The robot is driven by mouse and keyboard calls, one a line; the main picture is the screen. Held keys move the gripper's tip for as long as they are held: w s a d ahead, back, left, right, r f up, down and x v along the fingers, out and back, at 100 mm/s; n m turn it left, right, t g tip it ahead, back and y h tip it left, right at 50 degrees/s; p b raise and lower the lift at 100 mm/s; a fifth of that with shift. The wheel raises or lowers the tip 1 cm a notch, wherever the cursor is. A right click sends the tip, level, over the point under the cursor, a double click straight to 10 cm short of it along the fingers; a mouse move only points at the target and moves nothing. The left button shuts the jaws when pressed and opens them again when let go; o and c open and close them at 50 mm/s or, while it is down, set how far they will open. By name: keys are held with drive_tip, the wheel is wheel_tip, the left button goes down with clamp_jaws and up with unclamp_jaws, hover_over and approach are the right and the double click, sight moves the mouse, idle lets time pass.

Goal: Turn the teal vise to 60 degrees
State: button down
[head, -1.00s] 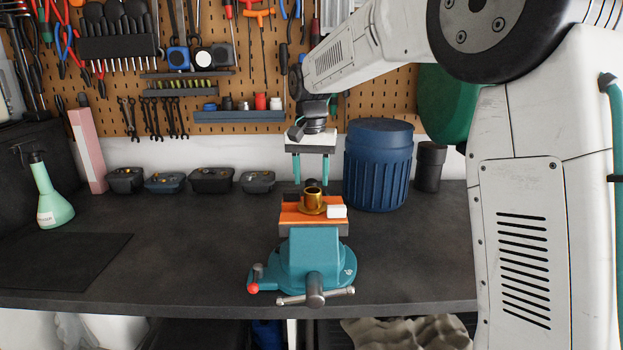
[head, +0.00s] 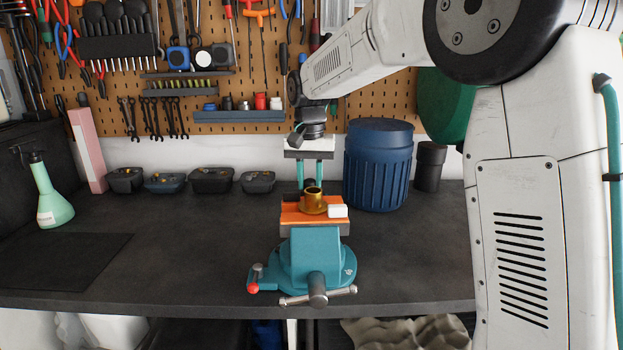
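The teal vise (head: 316,257) stands at the front edge of the bench. Its handle bar (head: 318,290) faces me, and a red-tipped lever (head: 253,285) sticks out at its left. Orange jaw faces (head: 293,215) show on top, with a brass flanged bushing (head: 313,202) and a small white block (head: 338,211) there. My gripper (head: 310,184) points down just above and behind the bushing in the picture. Its two teal fingers are apart with a gap between them. The fingertips are partly hidden near the bushing, so I cannot tell whether they touch anything.
A blue ribbed bin (head: 378,170) and a dark canister (head: 429,167) stand right of the gripper. Several small dark trays (head: 211,180) line the wall. A green spray bottle (head: 52,200) stands far left. The bench (head: 180,250) left of the vise is clear.

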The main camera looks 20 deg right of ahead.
drive_tip(key=shift+w+a+n, duration=0.2)
drive_tip(key=shift+a+n, duration=1.3)
drive_tip(key=s+a+n, duration=0.2)
drive_tip(key=a+n, duration=0.5)
drive_tip(key=n, duration=0.1)
drive_tip(key=shift+s+a, duration=0.3)
drive_tip(key=shift+s, duration=0.05)
drive_tip(key=shift+s+a+n, duration=0.1)
drive_tip(key=shift+n, duration=0.2)
drive_tip(key=c, duration=1.1)
unclamp_jaws()
